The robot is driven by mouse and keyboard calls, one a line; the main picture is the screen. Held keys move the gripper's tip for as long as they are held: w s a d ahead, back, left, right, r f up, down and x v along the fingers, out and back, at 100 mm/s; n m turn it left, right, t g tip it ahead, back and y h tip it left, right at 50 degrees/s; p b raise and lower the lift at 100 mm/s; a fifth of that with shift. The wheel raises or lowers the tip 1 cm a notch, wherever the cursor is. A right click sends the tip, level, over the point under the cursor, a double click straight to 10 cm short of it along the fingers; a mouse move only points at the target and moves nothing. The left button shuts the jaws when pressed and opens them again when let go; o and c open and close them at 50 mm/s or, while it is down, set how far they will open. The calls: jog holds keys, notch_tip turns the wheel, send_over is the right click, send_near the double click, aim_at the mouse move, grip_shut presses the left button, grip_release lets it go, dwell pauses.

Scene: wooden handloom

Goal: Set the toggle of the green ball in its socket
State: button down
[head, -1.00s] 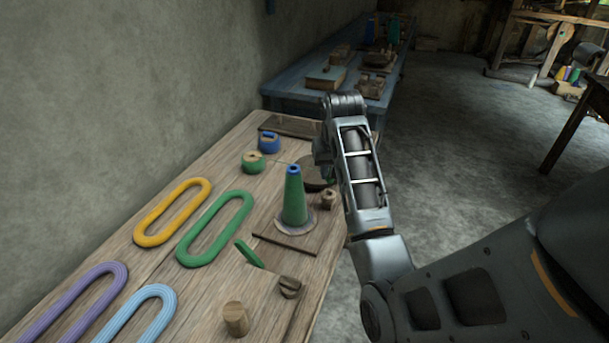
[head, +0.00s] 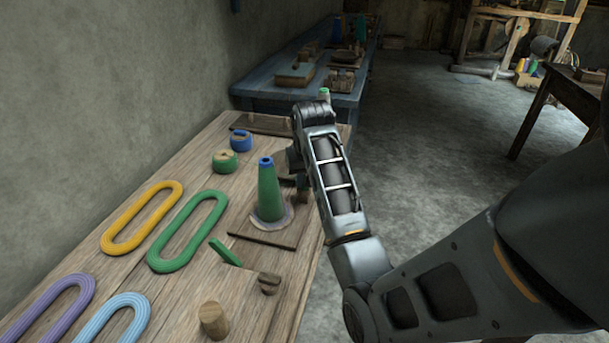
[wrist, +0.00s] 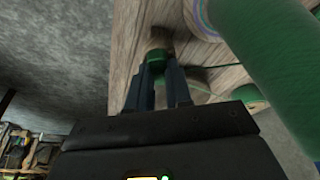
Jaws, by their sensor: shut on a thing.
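My gripper (wrist: 157,72) is shut on a small green toggle (wrist: 155,56), seen between the fingertips in the wrist view. In the head view my arm hides most of the gripper. The green ball (head: 225,162), with a pale wooden top, sits on the table left of my arm. It also shows in the wrist view (wrist: 243,95), with a thin green thread near it. A small wooden block (head: 304,194), perhaps the socket, stands by the table's right edge, with something greenish at its top. I cannot tell whether the toggle touches it.
A green cone (head: 269,190) stands close left of the gripper, on a round base. A blue ball (head: 241,140) sits behind the green ball. Coloured yarn loops, a leaning green piece (head: 225,252) and a wooden peg (head: 213,320) occupy the near table (head: 170,295).

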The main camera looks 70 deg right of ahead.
jog(key=c, duration=1)
grip_release()
jog(key=shift+o, duration=0.2)
jog(key=v, duration=0.7)
jog(key=shift+r+p, duration=0.4)
